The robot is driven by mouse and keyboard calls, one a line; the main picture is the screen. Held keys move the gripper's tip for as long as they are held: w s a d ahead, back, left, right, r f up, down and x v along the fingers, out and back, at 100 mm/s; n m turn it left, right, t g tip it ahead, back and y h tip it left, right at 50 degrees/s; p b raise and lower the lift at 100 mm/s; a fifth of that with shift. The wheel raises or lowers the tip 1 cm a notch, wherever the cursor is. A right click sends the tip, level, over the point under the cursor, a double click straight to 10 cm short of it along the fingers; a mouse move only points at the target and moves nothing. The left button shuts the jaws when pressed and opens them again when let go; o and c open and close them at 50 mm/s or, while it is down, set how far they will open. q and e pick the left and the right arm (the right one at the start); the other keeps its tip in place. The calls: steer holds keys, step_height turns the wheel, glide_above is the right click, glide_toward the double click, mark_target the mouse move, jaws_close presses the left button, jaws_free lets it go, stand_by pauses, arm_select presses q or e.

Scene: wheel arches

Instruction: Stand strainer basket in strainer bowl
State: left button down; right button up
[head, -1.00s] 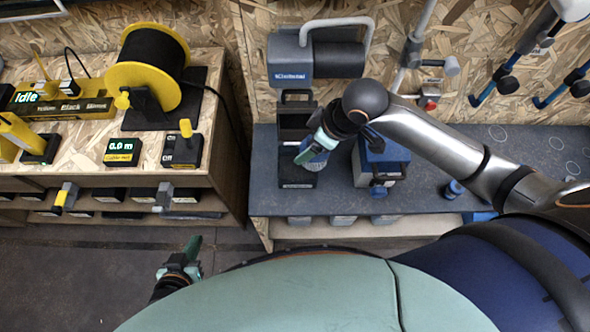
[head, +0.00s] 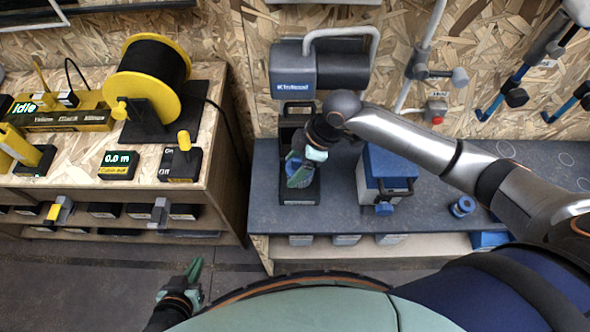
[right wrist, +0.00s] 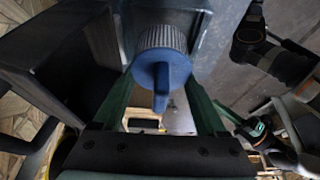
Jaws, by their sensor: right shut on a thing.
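My right gripper (head: 300,172) points down in front of the dark stand under the pump. In the right wrist view its green fingers (right wrist: 160,100) are shut on the blue tab of a part with a grey ribbed round body, which I take as the strainer basket (right wrist: 162,42). In the head view the gripper mostly hides the basket. I cannot clearly identify the strainer bowl; the black base (head: 298,196) below the gripper may belong to it. My left gripper (head: 194,270) is low at the left, away from the bench, its opening unclear.
A grey-blue pump (head: 335,68) hangs on the chipboard wall above the stand. A blue-lidded box (head: 384,172) stands close right of my right gripper. A small blue round part (head: 462,206) lies further right. The dark benchtop (head: 430,222) is bare between them.

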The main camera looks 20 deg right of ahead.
step_height(320, 180, down, 2)
steer(key=shift+f, duration=0.15)
steer(key=shift+f, duration=0.6)
steer(key=o, duration=1.5)
steer(key=shift+c, duration=0.2)
steer(key=shift+r, duration=0.25)
steer(key=p+v, duration=0.1)
steer(key=v, duration=1.1)
steer(key=shift+r, duration=0.4)
